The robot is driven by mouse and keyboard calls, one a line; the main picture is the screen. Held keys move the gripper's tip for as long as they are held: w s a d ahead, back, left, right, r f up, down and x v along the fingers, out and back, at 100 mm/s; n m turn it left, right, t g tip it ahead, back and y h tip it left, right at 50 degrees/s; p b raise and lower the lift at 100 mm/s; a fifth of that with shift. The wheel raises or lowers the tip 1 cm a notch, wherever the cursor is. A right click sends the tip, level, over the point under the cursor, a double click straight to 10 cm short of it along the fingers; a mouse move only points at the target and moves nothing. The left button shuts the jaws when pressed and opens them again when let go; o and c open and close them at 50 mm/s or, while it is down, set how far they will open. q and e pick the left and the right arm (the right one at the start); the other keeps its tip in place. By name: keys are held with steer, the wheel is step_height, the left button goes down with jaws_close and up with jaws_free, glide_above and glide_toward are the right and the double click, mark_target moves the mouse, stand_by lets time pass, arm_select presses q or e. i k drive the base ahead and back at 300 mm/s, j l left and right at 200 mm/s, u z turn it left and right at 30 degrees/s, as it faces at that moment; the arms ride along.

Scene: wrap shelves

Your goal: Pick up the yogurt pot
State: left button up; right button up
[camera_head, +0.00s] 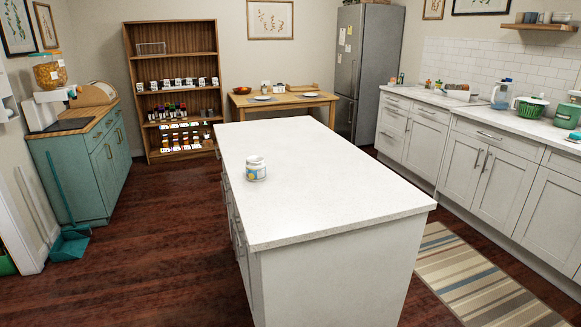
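Neither of my grippers shows in the head view.
A teal cabinet (88,165) stands at the left, with a blue dustpan (70,243) beside it. A wooden shelf unit (178,62) with jars stands at the back, next to a wooden table (282,101). White counters (507,180) line the right. Dark floor (160,260) is clear left of the island.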

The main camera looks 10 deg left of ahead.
mark_target(255, 166)
steer(key=i+j+z, duration=0.25)
steer(key=j, duration=0.15)
steer(key=i+j+z, duration=0.1)
steer(key=j+z, duration=0.45)
steer(key=j, duration=0.25)
steer(key=i, duration=0.05)
